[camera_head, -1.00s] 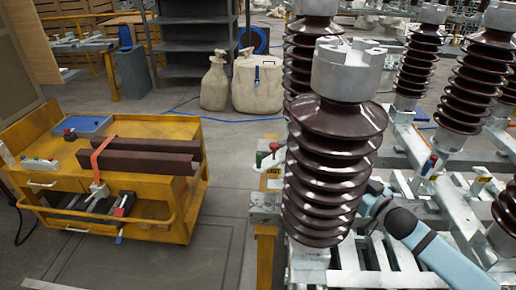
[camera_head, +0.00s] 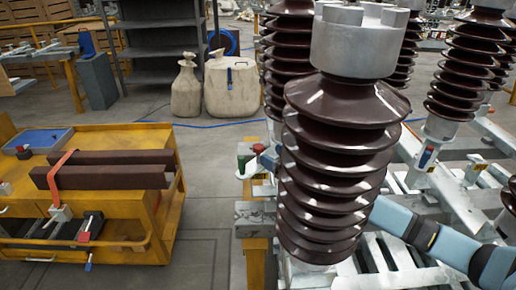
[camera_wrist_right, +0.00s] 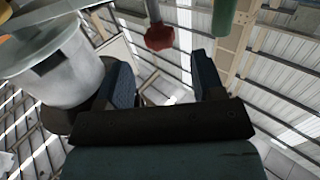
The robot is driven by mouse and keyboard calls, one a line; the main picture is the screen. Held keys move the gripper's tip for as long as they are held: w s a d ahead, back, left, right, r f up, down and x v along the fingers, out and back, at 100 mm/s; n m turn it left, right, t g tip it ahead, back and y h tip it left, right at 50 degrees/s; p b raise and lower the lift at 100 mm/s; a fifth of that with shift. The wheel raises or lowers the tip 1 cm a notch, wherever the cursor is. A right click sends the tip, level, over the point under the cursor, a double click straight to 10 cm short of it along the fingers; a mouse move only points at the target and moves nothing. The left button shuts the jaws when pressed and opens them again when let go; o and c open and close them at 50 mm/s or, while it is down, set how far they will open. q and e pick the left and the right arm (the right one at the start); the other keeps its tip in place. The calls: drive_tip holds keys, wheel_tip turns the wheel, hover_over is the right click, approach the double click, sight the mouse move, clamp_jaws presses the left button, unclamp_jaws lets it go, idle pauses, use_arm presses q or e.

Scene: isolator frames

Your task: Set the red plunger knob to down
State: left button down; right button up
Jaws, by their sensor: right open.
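The red plunger knob (camera_head: 258,148) is small in the head view, at the left of the big brown insulator, next to a green cylinder (camera_head: 243,160). In the right wrist view the red knob (camera_wrist_right: 158,37) sits on a pale stem at the top, with the green cylinder (camera_wrist_right: 224,18) to its right. My right gripper (camera_wrist_right: 161,75) is open and empty, its two dark fingers apart; in the picture the knob lies above and between them, not touching. In the head view the insulator hides this gripper. My left gripper is out of view.
The brown ribbed insulator (camera_head: 338,150) with its grey metal cap stands in front of my blue right arm. More insulators stand on the pale metal frame (camera_head: 405,275) behind and right. A yellow cart (camera_head: 120,205) with brown bars stands left. Grey floor between is clear.

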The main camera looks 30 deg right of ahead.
sight(263, 150)
drive_tip(key=shift+x, duration=3.2)
drive_tip(key=shift+s, duration=0.1)
